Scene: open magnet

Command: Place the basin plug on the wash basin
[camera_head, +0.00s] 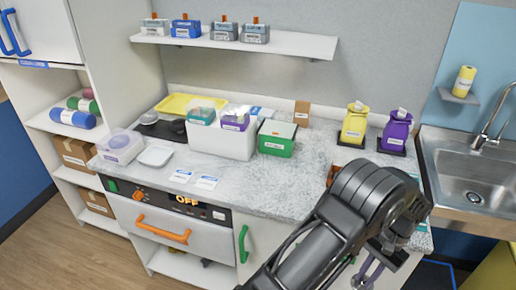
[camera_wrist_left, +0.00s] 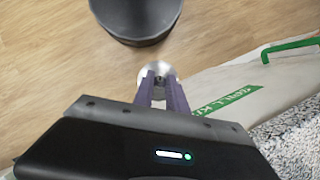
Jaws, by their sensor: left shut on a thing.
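The wash basin (camera_head: 475,178) is a steel sink at the right end in the head view, with a tall curved tap at its back. My left gripper (camera_head: 366,278) is low in front of the counter, left of and below the basin, partly cut off by the frame's bottom edge. In the left wrist view its two purplish fingers (camera_wrist_left: 160,84) are shut on a small round metallic piece, the basin plug (camera_wrist_left: 157,69), held over the wood floor. My right gripper is not in view.
The speckled counter (camera_head: 240,185) has a white bin (camera_head: 221,142), a green box (camera_head: 277,138), and yellow (camera_head: 354,124) and purple (camera_head: 395,131) bottles near the basin. A cabinet door with a green handle (camera_wrist_left: 290,47) is close to the gripper. The counter's front middle is mostly clear.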

